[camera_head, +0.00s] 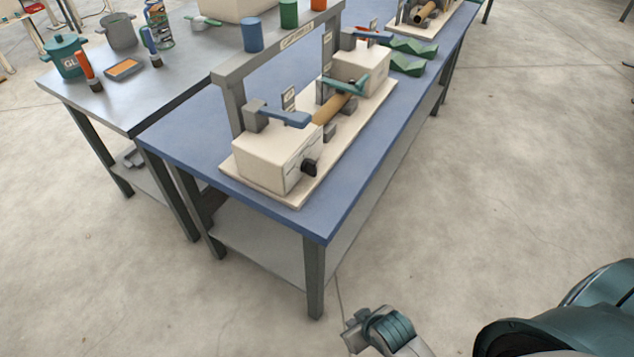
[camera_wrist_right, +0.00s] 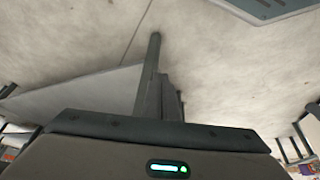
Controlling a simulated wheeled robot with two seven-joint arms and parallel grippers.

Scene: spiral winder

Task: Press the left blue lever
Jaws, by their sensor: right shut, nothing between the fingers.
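The winder (camera_head: 268,160) is a cream machine on a flat base on the blue table. Its left blue lever (camera_head: 285,117) sits on a grey block at the near left end and sticks out to the right. A second blue lever (camera_head: 362,35) sits on the far block. My right gripper (camera_head: 352,328) is low at the bottom of the head view, in front of the table and well apart from the lever. Its fingers also show in the right wrist view (camera_wrist_right: 155,88), shut and empty, with floor behind. My left gripper is not in view.
The blue table (camera_head: 310,222) has an open front edge and a leg (camera_head: 314,275) near my right gripper. A grey frame (camera_head: 228,98) stands behind the levers, with coloured cups on top. A grey table (camera_head: 100,95) holds pots and tools. The floor in front is clear.

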